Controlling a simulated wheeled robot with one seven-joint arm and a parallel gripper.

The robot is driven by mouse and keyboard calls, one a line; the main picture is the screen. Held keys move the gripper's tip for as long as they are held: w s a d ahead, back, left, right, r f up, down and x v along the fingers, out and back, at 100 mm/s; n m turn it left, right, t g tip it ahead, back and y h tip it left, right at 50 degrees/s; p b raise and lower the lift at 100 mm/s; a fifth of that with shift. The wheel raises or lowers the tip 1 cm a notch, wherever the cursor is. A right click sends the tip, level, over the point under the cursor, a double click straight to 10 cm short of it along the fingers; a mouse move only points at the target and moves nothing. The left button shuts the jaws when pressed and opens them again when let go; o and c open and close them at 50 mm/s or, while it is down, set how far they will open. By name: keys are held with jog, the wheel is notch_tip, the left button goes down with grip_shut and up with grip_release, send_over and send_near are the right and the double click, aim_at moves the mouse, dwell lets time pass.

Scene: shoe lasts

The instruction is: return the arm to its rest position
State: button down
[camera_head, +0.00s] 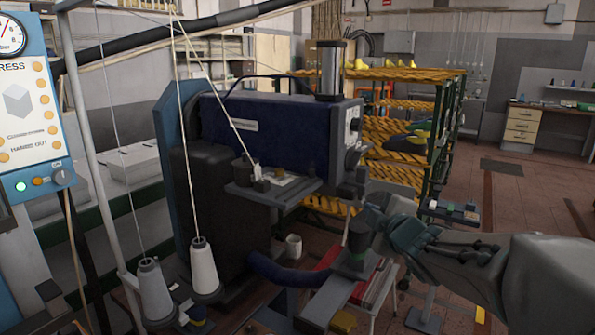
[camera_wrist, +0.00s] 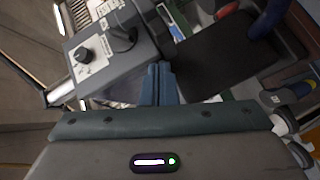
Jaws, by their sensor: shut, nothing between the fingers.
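My gripper (camera_wrist: 158,70) shows in the wrist view with its two blue-grey fingers pressed together and nothing between them. In the head view my arm reaches in from the right edge toward the blue sewing machine (camera_head: 280,135). Its far end is beside the machine's right end, and the fingertips there are hard to make out. In the wrist view, a grey control box with a black knob (camera_wrist: 84,54) lies just beyond the fingers, to the left. A dark flat panel (camera_wrist: 215,58) is to the right of the fingers. I cannot tell whether the fingers touch anything.
Thread cones (camera_head: 203,266) stand left of the machine. A white mug (camera_head: 293,246) is under it. A rack with yellow rope-like shelves (camera_head: 405,75) stands behind. A control panel (camera_head: 30,110) is at the far left. Open floor (camera_head: 520,215) lies behind my arm at the right.

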jog(key=s+a+f+m+g+h, duration=0.1)
jog(key=s+f+m+g, duration=0.5)
jog(key=s, duration=0.7)
jog(key=s+a+f+m+g+h, duration=0.1)
jog(key=s+f+m+g, duration=0.5)
jog(key=s+f+m, duration=0.3)
jog(key=s, duration=0.4)
jog(key=shift+s+a+f+m+g+h, duration=0.2)
jog(key=shift+s+m+g+h, duration=0.1)
jog(key=shift+g+h, duration=0.1)
jog(key=c, duration=2.1)
grip_release()
jog(key=shift+w, duration=0.1)
jog(key=shift+c, duration=0.2)
